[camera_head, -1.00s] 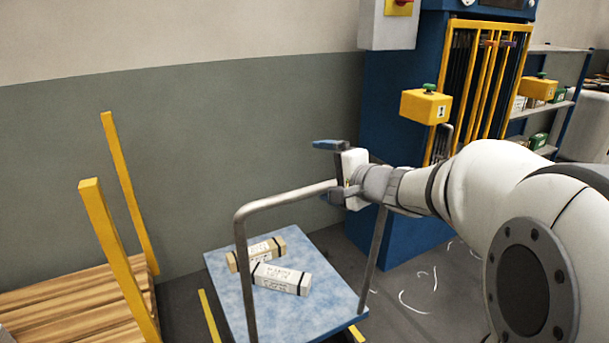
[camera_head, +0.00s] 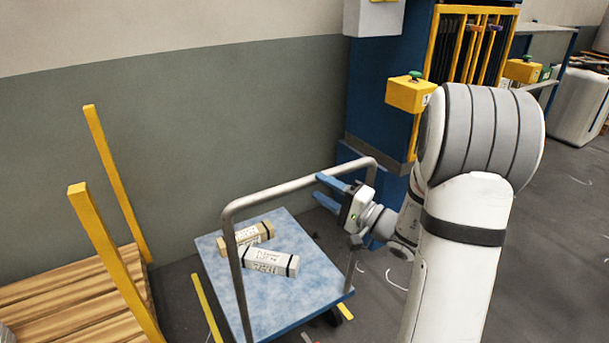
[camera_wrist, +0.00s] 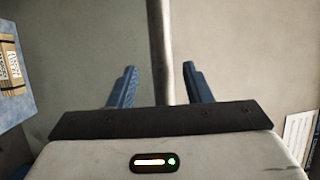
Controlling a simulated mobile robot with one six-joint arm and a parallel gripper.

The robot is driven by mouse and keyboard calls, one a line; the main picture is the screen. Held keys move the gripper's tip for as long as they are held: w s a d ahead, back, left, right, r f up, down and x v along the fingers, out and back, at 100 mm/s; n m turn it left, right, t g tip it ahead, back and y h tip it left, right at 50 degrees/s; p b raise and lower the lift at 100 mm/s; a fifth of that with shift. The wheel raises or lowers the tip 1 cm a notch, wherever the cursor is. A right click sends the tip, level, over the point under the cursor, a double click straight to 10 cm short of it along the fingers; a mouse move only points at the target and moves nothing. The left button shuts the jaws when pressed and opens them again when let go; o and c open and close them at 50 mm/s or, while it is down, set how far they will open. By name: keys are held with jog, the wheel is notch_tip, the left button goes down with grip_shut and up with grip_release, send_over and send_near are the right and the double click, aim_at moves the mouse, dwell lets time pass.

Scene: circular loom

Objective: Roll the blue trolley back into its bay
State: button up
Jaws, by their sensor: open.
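My gripper (camera_head: 322,191) is open at the right part of the handle. In the wrist view the handle bar (camera_wrist: 160,45) runs upright in line with the gap between my fingers (camera_wrist: 160,87); whether it lies between them in depth is unclear. Yellow floor strips (camera_head: 207,308) show on the trolley's left and at its right front corner, perhaps marking the bay.
A wooden pallet with yellow posts (camera_head: 110,255) stands left of the trolley. A blue machine cabinet (camera_head: 382,100) with a yellow button box (camera_head: 408,93) stands behind and right. Grey floor (camera_head: 570,240) is open at the right.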

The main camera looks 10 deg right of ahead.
aim_at(305, 180)
jog(key=x, duration=0.5)
jog(key=shift+w+a, duration=0.3)
jog(key=shift+c, duration=0.4)
jog(key=shift+s, duration=0.1)
jog(key=c, duration=0.9)
jog(key=shift+f, duration=0.1)
grip_shut()
